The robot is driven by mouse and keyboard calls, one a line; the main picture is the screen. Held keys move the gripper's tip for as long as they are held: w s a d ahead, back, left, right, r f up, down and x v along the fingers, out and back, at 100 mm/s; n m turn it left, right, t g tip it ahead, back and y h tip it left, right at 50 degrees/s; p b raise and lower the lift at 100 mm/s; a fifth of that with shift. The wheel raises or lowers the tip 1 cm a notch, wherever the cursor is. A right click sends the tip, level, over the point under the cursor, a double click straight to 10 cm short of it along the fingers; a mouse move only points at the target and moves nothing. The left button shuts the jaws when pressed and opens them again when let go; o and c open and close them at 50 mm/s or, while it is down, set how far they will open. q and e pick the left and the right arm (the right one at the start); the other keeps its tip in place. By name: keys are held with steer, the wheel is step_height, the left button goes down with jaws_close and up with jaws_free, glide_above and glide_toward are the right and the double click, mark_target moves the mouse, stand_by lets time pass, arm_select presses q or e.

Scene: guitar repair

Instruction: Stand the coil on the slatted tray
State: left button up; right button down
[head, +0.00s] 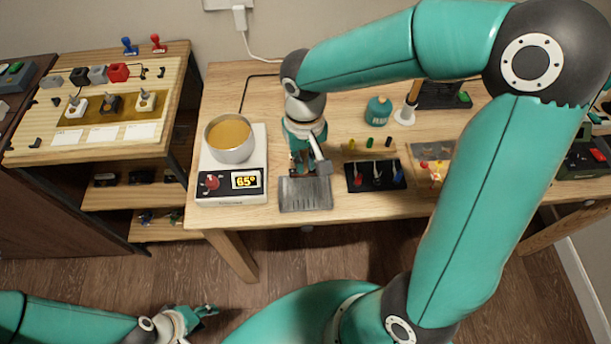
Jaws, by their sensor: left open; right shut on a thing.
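The slatted tray (306,194) is a grey ribbed plate at the table's front edge, right of the heater. My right gripper (307,168) reaches down from above, just behind and over the tray's back edge. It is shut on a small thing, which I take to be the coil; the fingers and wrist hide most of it. I cannot tell whether it touches the tray. My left gripper (207,311) is open and empty, low over the floor in front of the table.
A pot of amber liquid (231,139) sits on a heater (232,188) reading 65°, close left of the tray. A black mat (375,176) with small items lies close right. A teal bottle (378,111) stands behind. A wooden rack (100,104) stands at left.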

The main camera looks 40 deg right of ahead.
mark_target(305, 175)
steer(key=shift+f, duration=3.55)
steer(key=shift+f+b, duration=0.25)
steer(key=shift+b, duration=0.2)
steer(key=c, duration=1.2)
jaws_free()
steer(key=shift+r, duration=0.1)
steer(key=shift+r, duration=0.1)
steer(key=shift+r+p, duration=0.2)
steer(key=shift+p, duration=0.1)
step_height(305, 175, up, 12)
steer(key=shift+s+f+p, duration=0.1)
steer(key=shift+f+p, duration=0.05)
steer(key=shift+p, duration=0.2)
